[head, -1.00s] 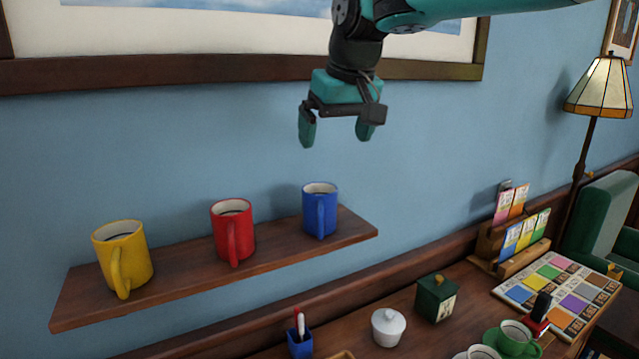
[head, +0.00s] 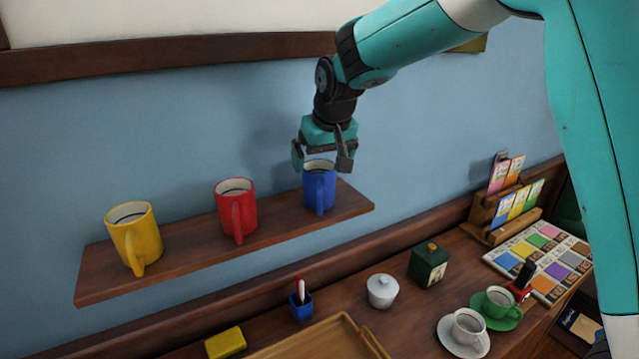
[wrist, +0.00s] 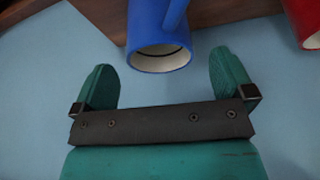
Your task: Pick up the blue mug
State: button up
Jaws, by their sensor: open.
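The blue mug (head: 319,190) stands upright at the right end of the wooden wall shelf (head: 130,281), its handle facing my head camera. My gripper (head: 324,165) is open and empty at the mug's rim height, its fingers appearing on either side of the rim in the head view. In the wrist view the blue mug (wrist: 158,40) lies ahead of the gap between the two green fingertips (wrist: 165,75), with its open mouth showing. No contact between fingers and mug is visible.
A red mug (head: 236,212) and a yellow mug (head: 134,240) stand further left on the shelf. Below, the desk holds a white lidded pot (head: 382,291), a green box (head: 429,264), a pen cup (head: 301,306) and two cups on saucers.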

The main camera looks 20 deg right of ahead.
aim_at(320, 168)
jog(key=shift+p+x, duration=0.6)
jog(key=shift+x, duration=1.2)
jog(key=c, duration=1.1)
jog(key=shift+r, duration=0.1)
